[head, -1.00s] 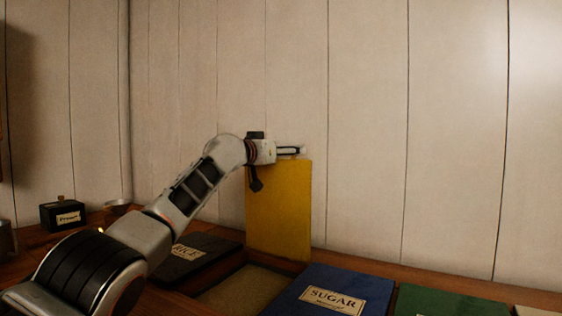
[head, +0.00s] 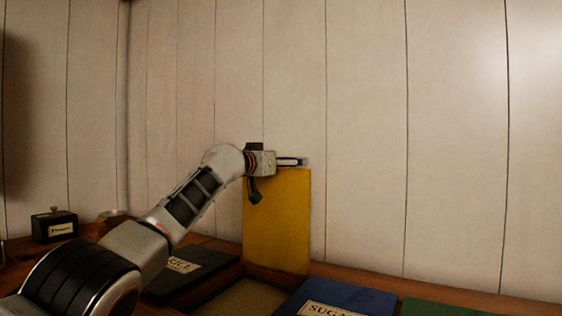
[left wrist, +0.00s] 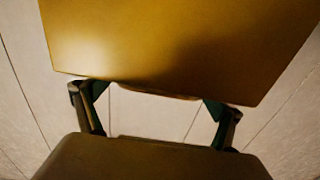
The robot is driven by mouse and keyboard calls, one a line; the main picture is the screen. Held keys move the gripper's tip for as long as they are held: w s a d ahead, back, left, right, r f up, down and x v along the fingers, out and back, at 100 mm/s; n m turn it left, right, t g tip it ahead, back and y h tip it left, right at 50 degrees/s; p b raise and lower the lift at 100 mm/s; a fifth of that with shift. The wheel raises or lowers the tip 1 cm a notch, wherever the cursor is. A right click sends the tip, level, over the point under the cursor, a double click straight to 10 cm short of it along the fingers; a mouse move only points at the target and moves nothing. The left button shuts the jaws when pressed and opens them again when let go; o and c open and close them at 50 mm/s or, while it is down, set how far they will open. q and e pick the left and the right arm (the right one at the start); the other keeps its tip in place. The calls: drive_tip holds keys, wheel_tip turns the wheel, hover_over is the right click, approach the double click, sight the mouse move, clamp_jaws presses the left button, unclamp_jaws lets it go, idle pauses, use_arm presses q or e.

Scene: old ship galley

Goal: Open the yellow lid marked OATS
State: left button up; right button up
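The yellow lid (head: 277,225) stands upright at the back of its bin, against or close to the pale panelled wall. The open bin (head: 240,297) in front of it shows a tan, grainy filling. No OATS marking shows on the side facing me. My left gripper (head: 293,162) is at the lid's top edge, pointing right along it. In the left wrist view, the yellow lid (left wrist: 180,45) fills the top, and the two fingers of my left gripper (left wrist: 155,112) are wide apart by its edge with nothing gripped between them. My right gripper is out of view.
A black RICE lid (head: 190,268) lies shut left of the open bin, partly behind my left arm. A blue SUGAR lid (head: 345,300) and a green lid (head: 440,307) lie to the right. A small black box (head: 54,228) stands at the far left.

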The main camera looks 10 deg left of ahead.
use_arm(q)
drive_tip(key=shift+s+a+r, duration=0.1)
drive_tip(key=shift+r, duration=0.2)
drive_tip(key=shift+s+a+r, duration=0.1)
drive_tip(key=shift+s+a, duration=0.05)
drive_tip(key=shift+a, duration=0.15)
drive_tip(key=shift+d+v, duration=0.2)
drive_tip(key=shift+v, duration=1)
drive_tip(key=shift+s, duration=0.4)
drive_tip(key=v, duration=0.8)
drive_tip(key=shift+s+f, duration=0.15)
drive_tip(key=shift+f, duration=0.05)
